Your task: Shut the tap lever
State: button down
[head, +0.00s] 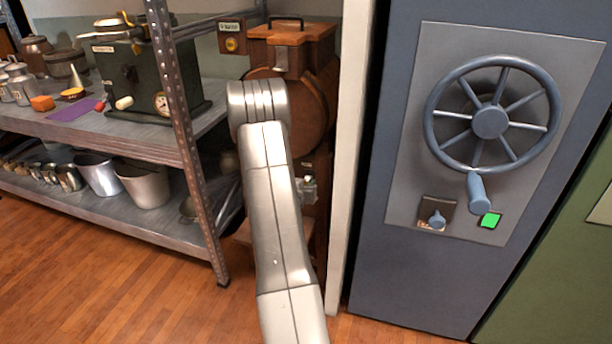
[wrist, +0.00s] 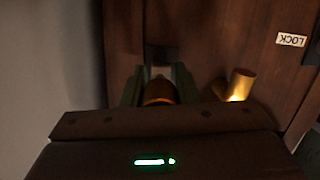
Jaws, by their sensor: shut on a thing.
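In the wrist view, my gripper (wrist: 160,73) has its two dark green fingers closed around a rounded brass-brown piece, which looks like the tap lever (wrist: 160,93). A dark block shows just beyond the fingertips. The piece is dim and partly hidden by the fingers and gripper body, so its angle is hard to tell. In the head view, my arm reaches to the wooden barrel-like unit (head: 322,95) between the shelf and the white post. The arm hides my gripper and the lever there.
A short brass cylinder (wrist: 240,86) stands right of my fingers, near an upside-down LOCK label (wrist: 291,40). A metal shelf (head: 150,140) stands left; a white post (head: 350,150) and a blue-grey cabinet with a handwheel (head: 490,122) stand right. Open wooden floor (head: 90,290) lies in front.

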jog(key=shift+r+g+y+p, duration=0.35)
jog(key=shift+g+p, duration=0.4)
jog(key=shift+p, duration=1.55)
jog(key=shift+r+g+y+p, duration=0.15)
jog(key=shift+r+g+p, duration=0.45)
jog(key=shift+p, duration=1.7)
jog(key=shift+f+g+p, duration=0.25)
jog(key=shift+p, duration=0.25)
jog(key=shift+w+f+g+p, duration=0.15)
jog(key=shift+g+p, duration=0.35)
jog(key=shift+p, duration=0.8)
jog(key=c, duration=1.1)
grip_release()
jog(key=v, duration=0.7)
jog(key=p+v, duration=0.1)
jog(key=v, duration=0.5)
jog(key=shift+s+d+r, duration=0.15)
jog(key=shift+s+r, duration=0.1)
jog(key=shift+s, duration=0.15)
